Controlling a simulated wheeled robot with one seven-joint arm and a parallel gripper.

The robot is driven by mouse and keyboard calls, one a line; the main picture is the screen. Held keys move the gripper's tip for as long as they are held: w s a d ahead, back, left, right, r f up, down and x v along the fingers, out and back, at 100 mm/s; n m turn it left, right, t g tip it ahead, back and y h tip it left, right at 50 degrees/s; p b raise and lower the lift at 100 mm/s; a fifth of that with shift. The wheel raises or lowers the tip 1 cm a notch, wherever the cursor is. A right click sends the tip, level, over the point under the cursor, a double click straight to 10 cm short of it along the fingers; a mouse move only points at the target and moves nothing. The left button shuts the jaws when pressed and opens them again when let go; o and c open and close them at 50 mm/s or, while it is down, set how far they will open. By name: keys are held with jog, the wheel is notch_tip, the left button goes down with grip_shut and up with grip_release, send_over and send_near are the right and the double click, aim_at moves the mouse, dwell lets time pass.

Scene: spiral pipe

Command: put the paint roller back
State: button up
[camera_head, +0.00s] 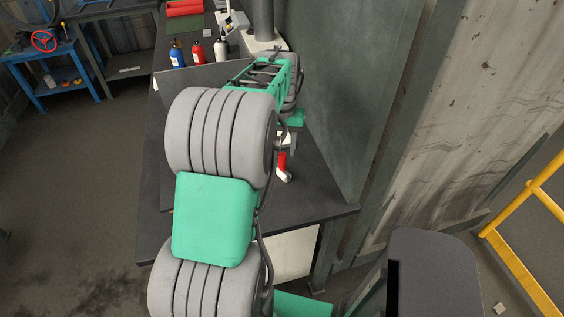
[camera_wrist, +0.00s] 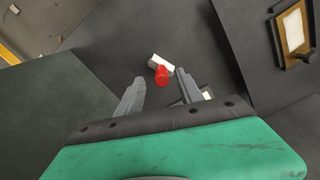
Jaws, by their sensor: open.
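A small item with a red cylindrical part and a white block-like part, which looks like the paint roller (camera_wrist: 162,77), lies on the dark worktop. In the head view the paint roller (camera_head: 282,163) lies just right of my arm, towards the wall side. In the wrist view my gripper (camera_wrist: 159,74) is open, with its two grey fingers apart. The roller shows between and beyond the fingertips, and nothing is held. Whether the fingers touch it cannot be told. In the head view my arm hides most of the gripper.
The dark worktop (camera_head: 315,195) runs along a grey-green panel (camera_head: 345,90) on the right. Blue (camera_head: 177,55), red (camera_head: 197,53) and white (camera_head: 221,49) bottles stand at the back. A framed item with a white centre (camera_wrist: 293,28) shows at upper right in the wrist view.

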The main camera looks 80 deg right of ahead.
notch_tip(320, 180, up, 4)
jog(key=w+a+r+n+t+h, duration=0.15)
jog(key=w+a+n, duration=0.25)
jog(key=w+a, duration=0.6)
jog(key=w+a+r+n, duration=0.2)
jog(key=w+a+n, duration=0.2)
jog(key=w+a, duration=0.7)
jog(key=w+a+f+n+t, duration=0.1)
jog(key=a+n, duration=0.3)
jog(key=a, duration=0.9)
jog(key=w+a+f+n+t+y, duration=0.1)
jog(key=a+n, duration=0.3)
jog(key=a, duration=0.8)
jog(key=shift+w+a+f+n, duration=0.35)
jog(key=shift+w+f, duration=0.2)
jog(key=shift+w, duration=0.15)
jog(key=shift+y, duration=0.25)
